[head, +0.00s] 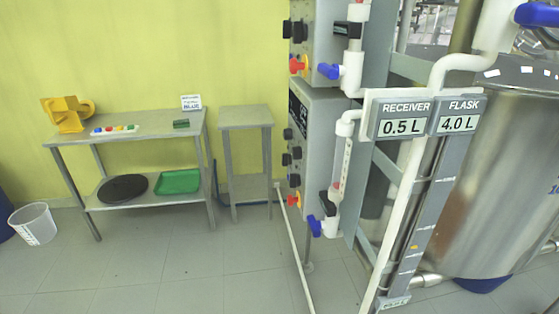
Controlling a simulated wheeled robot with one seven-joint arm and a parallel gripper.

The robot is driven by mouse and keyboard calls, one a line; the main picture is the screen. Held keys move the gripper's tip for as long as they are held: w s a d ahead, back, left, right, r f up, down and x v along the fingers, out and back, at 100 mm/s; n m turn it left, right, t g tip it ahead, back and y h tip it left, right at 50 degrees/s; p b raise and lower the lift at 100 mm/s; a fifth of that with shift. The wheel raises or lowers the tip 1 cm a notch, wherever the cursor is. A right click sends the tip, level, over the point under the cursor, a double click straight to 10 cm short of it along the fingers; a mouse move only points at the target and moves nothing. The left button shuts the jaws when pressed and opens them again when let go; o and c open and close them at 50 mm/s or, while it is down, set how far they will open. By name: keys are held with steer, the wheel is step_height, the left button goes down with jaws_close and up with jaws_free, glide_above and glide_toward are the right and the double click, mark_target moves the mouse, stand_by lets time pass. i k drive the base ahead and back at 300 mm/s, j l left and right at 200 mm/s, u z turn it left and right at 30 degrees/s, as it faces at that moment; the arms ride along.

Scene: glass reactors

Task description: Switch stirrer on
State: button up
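No stirrer can be picked out for certain. A grey control box (318,125) stands right of centre, seen at a steep angle, with several black knobs (287,159) on its left-facing side and an orange-red knob (294,200) low down. A second grey box (325,22) sits above it, with black knobs (295,30) and another orange-red knob (297,65). Any labels on the knobs are too small or too oblique to read. My gripper is not in view.
White pipes with blue-handled valves (328,71) and a display panel (405,117) stand right of the boxes. A large steel vessel (500,180) fills the right. A steel table (135,124), a small stand (245,117) and a bucket (34,224) are left. Floor in front is clear.

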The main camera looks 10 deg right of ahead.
mark_target(286, 159)
steer(key=i+j+z, duration=0.15)
steer(key=j, duration=0.6)
steer(key=j+z, duration=0.1)
steer(key=j, duration=0.65)
steer(key=i+j+z, duration=0.2)
steer(key=i+j, duration=0.15)
steer(key=i+j+z, duration=0.2)
steer(key=j, duration=0.4)
steer(key=i+j+z, duration=0.1)
steer(key=i, duration=0.35)
steer(key=i+j, duration=0.1)
steer(key=i, duration=0.3)
steer(key=i+z, duration=0.05)
